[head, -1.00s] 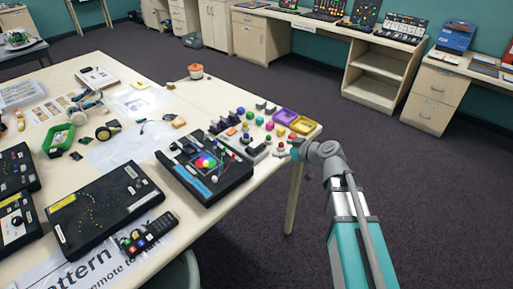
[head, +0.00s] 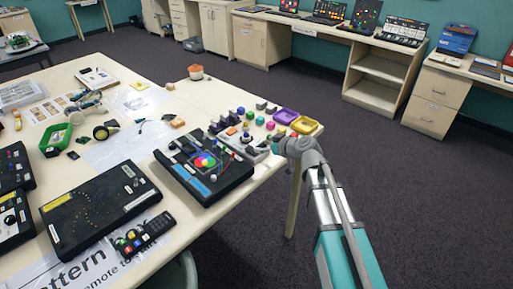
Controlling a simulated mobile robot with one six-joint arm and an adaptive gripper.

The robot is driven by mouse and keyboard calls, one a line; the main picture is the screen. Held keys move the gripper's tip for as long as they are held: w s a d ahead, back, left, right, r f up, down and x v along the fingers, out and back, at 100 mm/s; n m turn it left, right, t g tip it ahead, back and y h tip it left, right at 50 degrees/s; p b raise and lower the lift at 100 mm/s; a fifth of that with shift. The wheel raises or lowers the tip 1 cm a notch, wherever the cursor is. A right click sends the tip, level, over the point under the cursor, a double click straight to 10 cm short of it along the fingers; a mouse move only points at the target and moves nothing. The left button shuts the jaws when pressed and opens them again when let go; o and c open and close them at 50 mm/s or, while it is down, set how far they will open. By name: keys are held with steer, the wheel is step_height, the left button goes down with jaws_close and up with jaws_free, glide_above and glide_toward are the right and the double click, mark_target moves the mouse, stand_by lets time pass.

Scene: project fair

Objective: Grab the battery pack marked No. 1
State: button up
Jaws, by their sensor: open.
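No marking "No. 1" can be read on anything in the head view, so I cannot tell which item is the battery pack. My gripper (head: 277,147) is at the table's right edge, beside these parts and near the black board with a coloured disc (head: 205,180). It is open, small in the picture and partly hidden by my own wrist. I see nothing held in it.
Open carpet lies right of the table.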

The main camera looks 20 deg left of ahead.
mark_target(256, 142)
steer(key=b+x, duration=0.1)
steer(key=x, duration=0.1)
steer(key=b+x, duration=0.1)
steer(key=x, duration=0.1)
steer(key=shift+w+d+f, duration=0.1)
steer(key=shift+w+f, duration=0.05)
steer(key=shift+w, duration=0.1)
steer(key=shift+w+a+f, duration=0.15)
steer(key=shift+a, duration=0.35)
steer(key=c, duration=1)
